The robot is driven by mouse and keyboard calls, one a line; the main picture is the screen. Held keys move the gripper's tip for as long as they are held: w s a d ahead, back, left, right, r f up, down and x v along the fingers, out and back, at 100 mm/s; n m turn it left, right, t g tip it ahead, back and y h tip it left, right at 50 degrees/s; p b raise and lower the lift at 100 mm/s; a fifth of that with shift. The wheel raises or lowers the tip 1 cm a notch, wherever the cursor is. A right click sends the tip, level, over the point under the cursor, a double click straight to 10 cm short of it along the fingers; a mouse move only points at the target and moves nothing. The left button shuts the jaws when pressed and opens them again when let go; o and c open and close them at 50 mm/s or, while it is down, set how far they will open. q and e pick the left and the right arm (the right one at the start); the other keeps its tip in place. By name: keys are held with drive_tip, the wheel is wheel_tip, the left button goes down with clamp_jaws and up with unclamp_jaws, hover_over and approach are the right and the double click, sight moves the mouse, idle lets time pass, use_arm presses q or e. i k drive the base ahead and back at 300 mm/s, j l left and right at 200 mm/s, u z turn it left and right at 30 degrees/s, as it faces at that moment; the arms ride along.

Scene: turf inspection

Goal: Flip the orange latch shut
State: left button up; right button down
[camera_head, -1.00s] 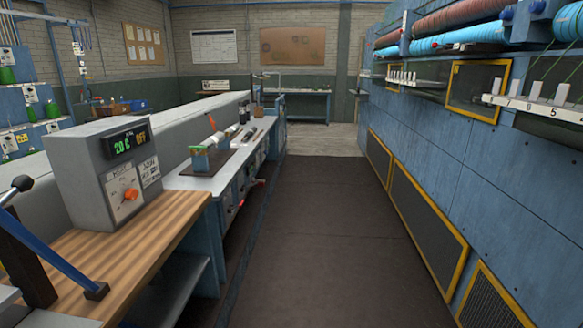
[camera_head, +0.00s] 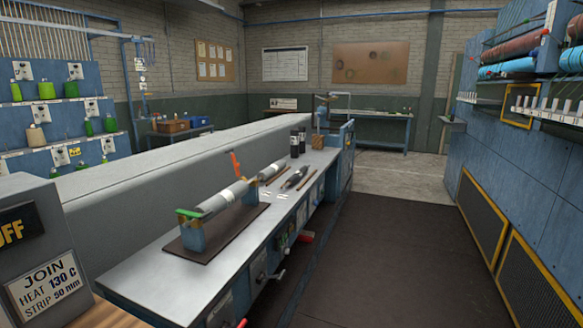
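An orange latch (camera_head: 235,163) stands up, slightly tilted, at the far end of a grey roller (camera_head: 222,197) on the long bench. The roller lies in a holder with a blue end block (camera_head: 191,232) whose top has a green and orange piece. The holder stands on a dark mat (camera_head: 228,240). The lower end of the latch is too small to make out clearly. Neither of my grippers shows in the view.
The long bench (camera_head: 138,279) also carries dark bottles (camera_head: 298,143) and slim tools (camera_head: 295,178). A grey control box (camera_head: 36,240) stands at the near left. The floor aisle (camera_head: 400,250) is clear, with blue panels (camera_head: 540,190) along its right side.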

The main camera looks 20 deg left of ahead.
sight(236, 165)
drive_tip(key=i+l+u, duration=0.15)
drive_tip(key=i+u, duration=0.3)
drive_tip(key=i+l+u, duration=0.35)
drive_tip(key=i+u, duration=0.15)
drive_tip(key=i+l+u, duration=0.7)
drive_tip(key=u, duration=0.2)
drive_tip(key=i+l+u, duration=0.2)
drive_tip(key=l+u, duration=0.3)
drive_tip(key=i+l+u, duration=0.1)
drive_tip(key=l+u, duration=1.3)
